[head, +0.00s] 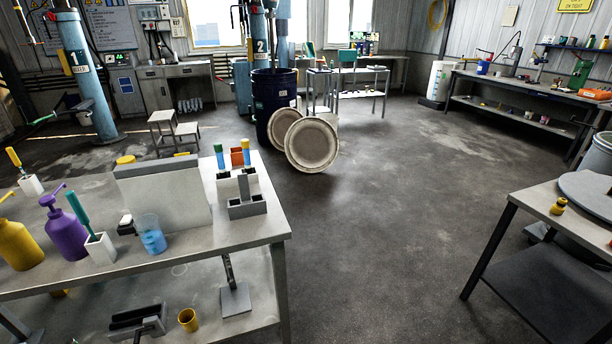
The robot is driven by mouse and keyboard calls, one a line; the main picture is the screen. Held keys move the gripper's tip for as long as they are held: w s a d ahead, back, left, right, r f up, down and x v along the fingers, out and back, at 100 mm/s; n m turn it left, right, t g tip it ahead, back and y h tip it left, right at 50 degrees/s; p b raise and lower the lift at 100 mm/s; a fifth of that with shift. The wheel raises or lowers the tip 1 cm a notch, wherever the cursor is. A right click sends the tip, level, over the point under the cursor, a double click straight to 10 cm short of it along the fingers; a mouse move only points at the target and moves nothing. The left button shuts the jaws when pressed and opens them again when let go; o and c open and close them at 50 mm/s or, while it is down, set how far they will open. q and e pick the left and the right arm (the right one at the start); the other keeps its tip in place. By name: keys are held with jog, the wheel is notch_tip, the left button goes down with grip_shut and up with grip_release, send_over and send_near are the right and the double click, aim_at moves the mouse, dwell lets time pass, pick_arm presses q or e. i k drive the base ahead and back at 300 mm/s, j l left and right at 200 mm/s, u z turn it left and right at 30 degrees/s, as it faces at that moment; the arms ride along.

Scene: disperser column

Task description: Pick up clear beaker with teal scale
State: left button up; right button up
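A clear beaker (151,234) with blue-teal colouring on its wall stands upright on the grey workbench (262,228) at the left. It stands near the bench's front edge, just right of a white holder (100,248) with a teal-handled brush in it. Whether the blue is a printed scale or liquid is too small to tell. A small black and white item (126,224) sits close behind it to the left. Neither of my grippers shows in the head view.
A purple pump bottle (67,235) and a yellow pump bottle (17,245) stand left of the beaker. A pale upright panel (167,190) stands behind it, and a grey compartment holder (247,207) to the right. Open floor (370,240) lies right of the bench.

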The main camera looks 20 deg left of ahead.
aim_at(148, 228)
jog(key=j+u, duration=0.15)
jog(key=u, duration=1)
